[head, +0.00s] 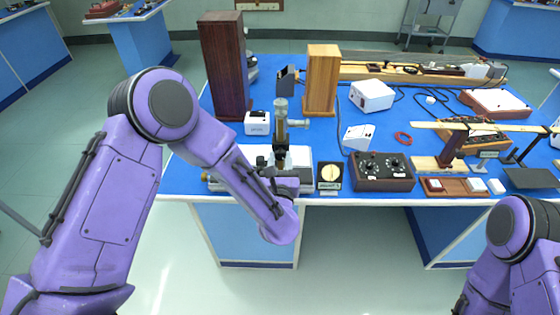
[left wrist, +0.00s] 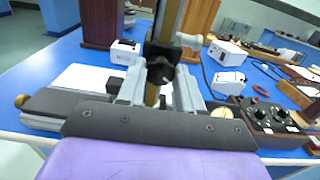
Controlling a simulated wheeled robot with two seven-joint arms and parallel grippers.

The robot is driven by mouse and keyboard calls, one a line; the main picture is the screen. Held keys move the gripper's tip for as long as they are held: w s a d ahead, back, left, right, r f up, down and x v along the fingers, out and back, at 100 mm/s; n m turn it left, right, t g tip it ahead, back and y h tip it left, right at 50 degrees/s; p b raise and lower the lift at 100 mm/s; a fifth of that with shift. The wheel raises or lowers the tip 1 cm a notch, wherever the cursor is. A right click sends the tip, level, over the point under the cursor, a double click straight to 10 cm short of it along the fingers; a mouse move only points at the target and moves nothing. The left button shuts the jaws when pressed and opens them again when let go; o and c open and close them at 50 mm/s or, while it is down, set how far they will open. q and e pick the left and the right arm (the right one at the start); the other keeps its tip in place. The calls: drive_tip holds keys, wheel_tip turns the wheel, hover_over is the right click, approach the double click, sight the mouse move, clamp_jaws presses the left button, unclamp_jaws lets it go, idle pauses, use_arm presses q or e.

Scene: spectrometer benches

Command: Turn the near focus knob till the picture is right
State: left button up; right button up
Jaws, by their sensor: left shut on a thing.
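A brass and dark microscope-like instrument (head: 282,128) stands upright at the front edge of the blue bench. My left gripper (head: 273,166) is at its lower front, seen from behind in the head view. In the left wrist view the two grey fingers of the left gripper (left wrist: 160,82) are closed about a black knob (left wrist: 161,62) on the instrument's column. The fingers hide part of the knob's sides. A small dark square with a cream round face (head: 330,173) stands just right of the instrument. My right gripper is out of view.
A dark box with knobs (head: 383,171) stands to the right. A white box (head: 257,123) and a tall dark wooden block (head: 226,65) stand behind left. A lighter wooden block (head: 322,80) is behind right. A red ring (head: 402,138) lies farther right.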

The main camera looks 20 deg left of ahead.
use_arm(q)
drive_tip(key=shift+f+m+b, duration=0.2)
drive_tip(key=shift+m+b, duration=0.1)
drive_tip(key=shift+m, duration=0.2)
drive_tip(key=shift+r+m, duration=0.2)
drive_tip(key=shift+m, duration=0.5)
drive_tip(key=o, duration=1)
drive_tip(key=shift+o, duration=0.2)
drive_tip(key=b+v, duration=0.4)
drive_tip(key=v, duration=0.6)
drive_tip(key=shift+s, duration=0.35)
